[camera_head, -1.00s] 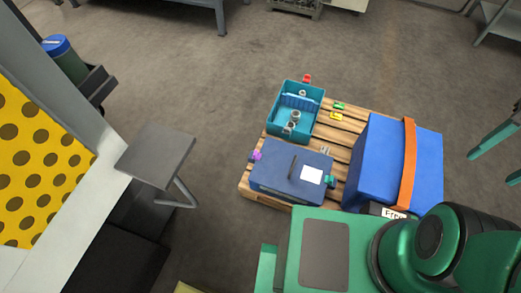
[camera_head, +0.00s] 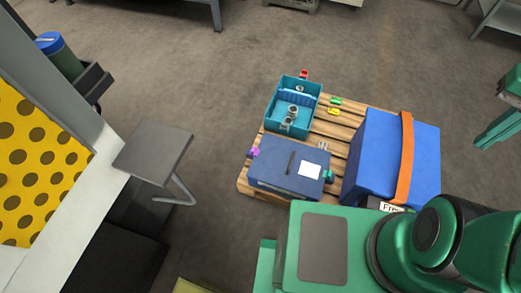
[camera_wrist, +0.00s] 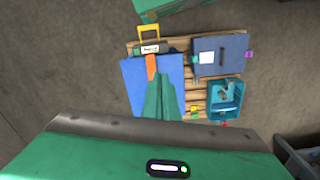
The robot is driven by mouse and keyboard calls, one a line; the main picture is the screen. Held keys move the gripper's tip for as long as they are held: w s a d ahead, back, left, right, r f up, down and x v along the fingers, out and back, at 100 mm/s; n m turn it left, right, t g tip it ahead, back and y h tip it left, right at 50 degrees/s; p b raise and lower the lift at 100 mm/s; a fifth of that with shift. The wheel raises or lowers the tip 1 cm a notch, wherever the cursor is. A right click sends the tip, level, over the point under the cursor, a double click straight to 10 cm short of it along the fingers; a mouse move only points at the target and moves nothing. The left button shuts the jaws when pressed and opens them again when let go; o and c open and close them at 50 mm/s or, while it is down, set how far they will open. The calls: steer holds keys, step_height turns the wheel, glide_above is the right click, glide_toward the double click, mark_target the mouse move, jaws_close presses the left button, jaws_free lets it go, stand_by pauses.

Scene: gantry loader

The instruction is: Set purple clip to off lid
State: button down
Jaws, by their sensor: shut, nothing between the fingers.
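The purple clip (camera_head: 253,152) is at the left end of the box with a dark blue lid (camera_head: 275,172). In the wrist view the purple clip (camera_wrist: 249,54) shows at the right end of the lid (camera_wrist: 230,48). It sticks out at the box edge; I cannot tell whether it presses on the lid. A teal clip (camera_head: 328,176) is at the lid's opposite end, and a grey clip (camera_head: 323,146) is at its far side. My gripper (camera_wrist: 161,77) is shut and empty in the wrist view, over the large blue box and apart from the purple clip.
A wooden pallet (camera_head: 337,128) carries the lidded box, an open teal bin (camera_head: 275,119) with metal parts and a red clip (camera_head: 304,74), green and yellow pieces, and a large blue box (camera_head: 375,150) with an orange strap (camera_head: 405,160). A grey stand (camera_head: 153,152) is left; floor between is clear.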

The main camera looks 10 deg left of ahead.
steer(key=w+a+f+n, duration=0.2)
steer(key=w+f, duration=0.3)
steer(key=w, duration=0.3)
steer(key=w+a+f+n, duration=0.1)
steer(key=w+a+f, duration=0.1)
steer(key=w+f, duration=0.45)
steer(key=w+a+f+n+y, duration=0.1)
steer(key=w+a+f+y, duration=0.1)
steer(key=w+a+f, duration=0.4)
steer(key=w+a+f+n+y, duration=0.1)
steer(key=w+a+f, duration=0.2)
steer(key=w+f, duration=0.35)
steer(key=s+a+f+m+t+y, duration=0.1)
steer(key=s+a+f+y, duration=0.1)
steer(key=a+f, duration=1.1)
steer(key=s+a+f+y, duration=0.2)
steer(key=a+f+y, duration=0.2)
steer(key=a+f, duration=0.9)
step_height(320, 180, down, 7)
steer(key=shift+a+r+m+t, duration=0.1)
steer(key=shift+a+m+t, duration=0.1)
steer(key=shift+m+t, duration=0.2)
steer(key=shift+s, duration=0.1)
